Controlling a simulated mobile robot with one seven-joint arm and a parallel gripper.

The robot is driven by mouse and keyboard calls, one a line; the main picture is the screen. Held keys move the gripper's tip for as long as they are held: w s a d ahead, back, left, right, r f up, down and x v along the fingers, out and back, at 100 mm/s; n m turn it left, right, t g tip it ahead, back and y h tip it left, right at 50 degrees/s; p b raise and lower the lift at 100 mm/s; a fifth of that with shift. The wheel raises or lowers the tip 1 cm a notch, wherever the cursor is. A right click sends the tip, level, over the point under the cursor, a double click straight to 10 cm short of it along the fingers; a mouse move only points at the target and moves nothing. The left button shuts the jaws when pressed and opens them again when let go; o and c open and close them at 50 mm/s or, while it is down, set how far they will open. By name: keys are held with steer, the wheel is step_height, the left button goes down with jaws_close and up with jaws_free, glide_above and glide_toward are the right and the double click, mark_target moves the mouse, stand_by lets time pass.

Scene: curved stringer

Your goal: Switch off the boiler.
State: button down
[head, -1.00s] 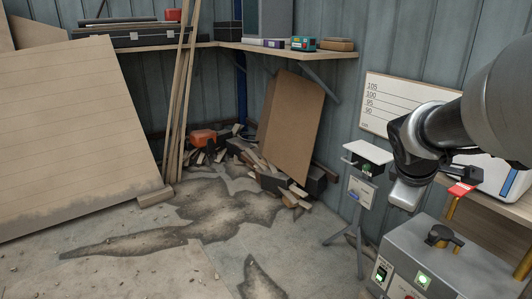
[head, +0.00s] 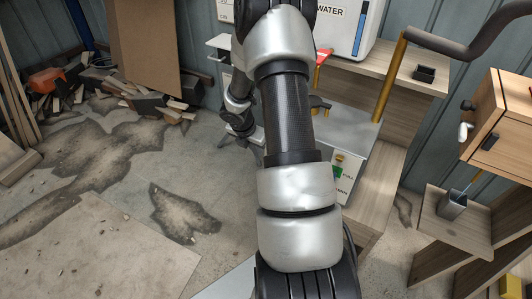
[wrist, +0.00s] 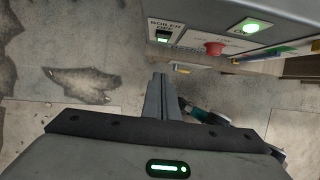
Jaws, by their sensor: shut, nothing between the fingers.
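In the wrist view the boiler's grey panel (wrist: 285,12) is at the top. A plate there reads "BOILER" with "OFF" below it, and under it sits a small switch (wrist: 162,40) with a green-lit part. A red button (wrist: 214,48) and a glowing green lamp (wrist: 250,27) are to its right. My gripper (wrist: 160,78) is shut and empty, its fingertips below the switch in the picture and apart from it. In the head view the boiler's grey box (head: 350,133) is partly hidden behind my arm; the gripper's fingers cannot be made out there.
A wooden bench (head: 400,75) carries a white water unit (head: 345,28) behind the box. A yellow post and dark pipe (head: 455,48) rise beside it. A wooden cabinet (head: 505,125) stands at the right. The floor at the left is mostly clear, with scrap wood (head: 150,98) behind.

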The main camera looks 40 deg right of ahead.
steer(key=w+d+f+b, duration=0.3)
steer(key=d+f, duration=0.4)
steer(key=f, duration=0.1)
steer(key=shift+f+b, duration=0.3)
steer(key=shift+f, duration=0.1)
steer(key=shift+w+d+r+p, duration=0.1)
steer(key=shift+d+r+p, duration=0.05)
steer(key=shift+d+p, duration=0.25)
